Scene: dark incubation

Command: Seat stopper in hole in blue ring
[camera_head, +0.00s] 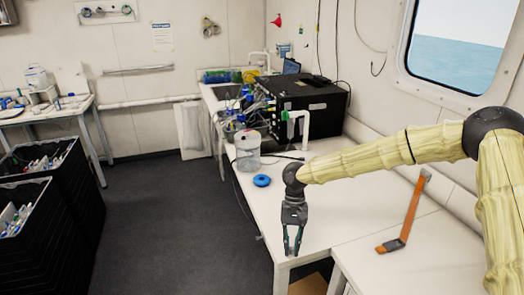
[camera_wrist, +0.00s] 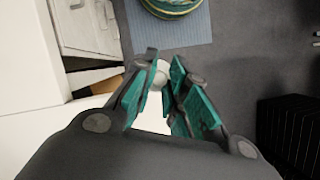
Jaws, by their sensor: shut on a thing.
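A blue ring (camera_head: 262,180) lies flat on the white bench, in front of a clear jar. A dark spot at its centre looks like the hole. My gripper (camera_head: 292,250) points down near the bench's left edge, nearer than the ring and to its right. In the wrist view my gripper (camera_wrist: 163,90) is shut on a pale rounded piece, the stopper (camera_wrist: 161,70), held between the teal-padded fingertips. The fingers hide part of the stopper. In the head view the stopper cannot be made out. The ring does not show in the wrist view.
A clear jar (camera_head: 247,152) stands just behind the ring. A black box (camera_head: 308,105) and cluttered bottles fill the bench's back. An orange-handled tool (camera_head: 407,215) lies at the right. The white bench (camera_head: 335,215) is bare between them. Dark crates stand on the left floor.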

